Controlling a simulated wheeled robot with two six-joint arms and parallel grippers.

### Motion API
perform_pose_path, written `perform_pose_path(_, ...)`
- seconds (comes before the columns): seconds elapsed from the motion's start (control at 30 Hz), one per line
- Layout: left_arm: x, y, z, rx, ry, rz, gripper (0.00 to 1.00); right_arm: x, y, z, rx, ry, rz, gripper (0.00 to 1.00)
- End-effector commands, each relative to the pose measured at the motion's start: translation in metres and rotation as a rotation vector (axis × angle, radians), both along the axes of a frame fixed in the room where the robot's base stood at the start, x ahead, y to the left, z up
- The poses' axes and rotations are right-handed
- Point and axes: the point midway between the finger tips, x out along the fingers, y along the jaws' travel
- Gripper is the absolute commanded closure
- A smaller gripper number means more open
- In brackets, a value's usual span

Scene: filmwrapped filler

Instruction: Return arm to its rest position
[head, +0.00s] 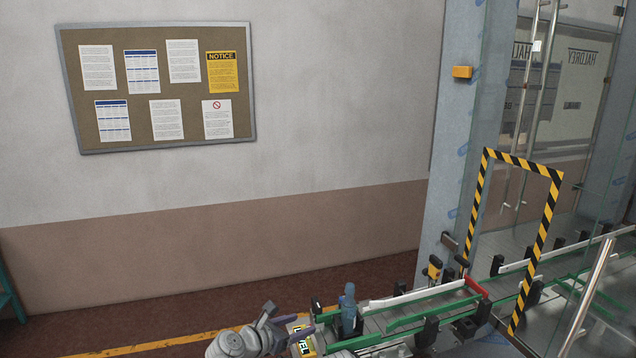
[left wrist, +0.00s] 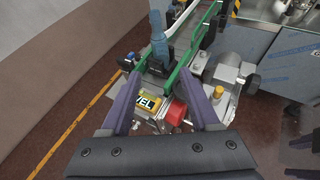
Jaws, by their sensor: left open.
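My left arm comes in at the bottom of the head view, and my left gripper (head: 312,323) is near the close end of the conveyor. In the left wrist view the two purple fingers of the left gripper (left wrist: 160,76) stand wide apart with nothing held between them. A blue bottle (head: 348,308) stands upright on the conveyor, just beyond the fingers. It also shows in the left wrist view (left wrist: 158,38), ahead of the fingertips and apart from them. My right gripper is in neither view.
The conveyor (head: 425,303) with green and white rails runs right through a black-and-yellow striped frame (head: 550,205). A yellow label plate (left wrist: 150,103) and a red knob (left wrist: 175,112) lie below the fingers. A notice board (head: 160,143) hangs on the wall.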

Motion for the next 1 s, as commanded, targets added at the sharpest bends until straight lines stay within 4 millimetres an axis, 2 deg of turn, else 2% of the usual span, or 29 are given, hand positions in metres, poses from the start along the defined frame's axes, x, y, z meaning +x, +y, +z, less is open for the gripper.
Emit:
perform_pose_path(0.33,-0.012,0.0,-0.02,0.243,-0.073,-0.152,0.38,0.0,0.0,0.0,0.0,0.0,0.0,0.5)
perform_pose_path(0.57,-0.029,0.005,-0.044,0.528,-0.155,-0.365,0.38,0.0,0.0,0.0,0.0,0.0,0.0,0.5)
perform_pose_path(0.77,-0.055,0.021,-0.077,0.886,-0.254,-0.701,0.38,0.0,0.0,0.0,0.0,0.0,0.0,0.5)
perform_pose_path(0.9,-0.081,0.046,-0.103,1.168,-0.336,-1.073,0.38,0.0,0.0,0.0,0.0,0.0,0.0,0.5)
perform_pose_path(1.0,-0.098,0.064,-0.115,1.303,-0.38,-1.324,0.38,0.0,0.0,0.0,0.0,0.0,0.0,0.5)
